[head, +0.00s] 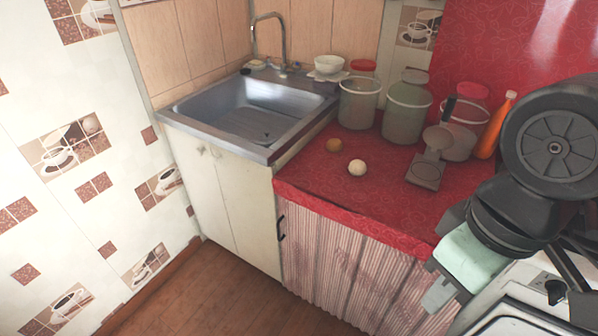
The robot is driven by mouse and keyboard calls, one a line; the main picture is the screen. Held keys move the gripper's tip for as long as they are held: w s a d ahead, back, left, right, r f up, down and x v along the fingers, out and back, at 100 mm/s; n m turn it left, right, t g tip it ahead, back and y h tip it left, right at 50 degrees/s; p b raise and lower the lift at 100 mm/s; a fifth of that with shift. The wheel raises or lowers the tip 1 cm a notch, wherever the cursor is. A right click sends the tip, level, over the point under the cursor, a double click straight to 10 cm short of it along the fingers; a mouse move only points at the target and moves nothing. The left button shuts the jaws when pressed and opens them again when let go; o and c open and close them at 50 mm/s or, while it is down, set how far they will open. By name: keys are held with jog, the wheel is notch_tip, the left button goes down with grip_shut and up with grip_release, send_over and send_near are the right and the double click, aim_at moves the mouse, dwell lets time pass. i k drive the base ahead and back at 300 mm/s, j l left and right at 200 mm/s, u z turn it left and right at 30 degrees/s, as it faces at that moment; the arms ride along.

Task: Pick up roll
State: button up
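Two small round things lie on the red counter in the head view; either could be the roll, and I cannot tell which. One is a brown round thing (333,145), toward the sink. The other is a cream-white ball (357,168), a little closer to the counter's front edge. They lie apart from each other. My gripper (440,280) is at the lower right, well to the right of both and in front of the counter edge. The finger opening is not clear.
The red counter (310,180) holds a clear container (358,103), a greenish container (406,108), a grey scale-like device (426,172) and an orange bottle (494,128). A metal sink (250,105) is at left. A white stove (510,318) is at lower right.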

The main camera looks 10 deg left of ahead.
aim_at(357, 167)
jog(key=u, duration=0.25)
jog(key=i+j+z, duration=0.15)
jog(key=i+j, duration=0.15)
jog(key=i, duration=0.2)
jog(key=i+j+z, duration=0.15)
jog(key=i+j, duration=0.2)
jog(key=i, duration=0.1)
